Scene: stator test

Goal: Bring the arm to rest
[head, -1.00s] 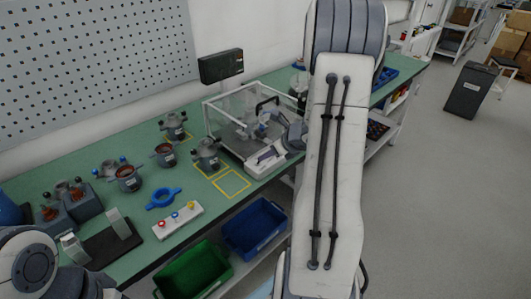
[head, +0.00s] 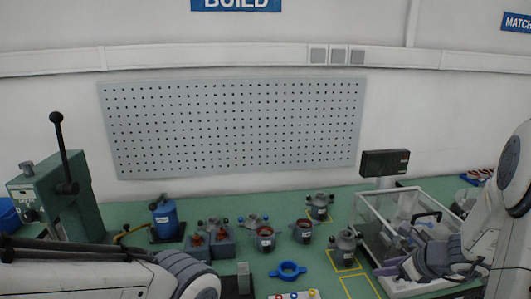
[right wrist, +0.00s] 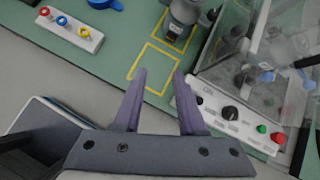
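My right arm stands at the right edge of the head view. Its gripper (head: 388,270) is by the front left corner of the clear-walled test box. In the right wrist view the two purple fingers of the right gripper (right wrist: 159,76) are apart with nothing between them. They are over the bench's front edge, near an empty yellow square (right wrist: 153,68). My left arm crosses the lower left of the head view; its gripper is not in sight.
The test box (head: 408,287) has a front panel with knobs and buttons (right wrist: 231,112). A stator housing (head: 345,248) stands on a yellow-marked spot; several others stand to its left. A green press (head: 60,200) stands at left.

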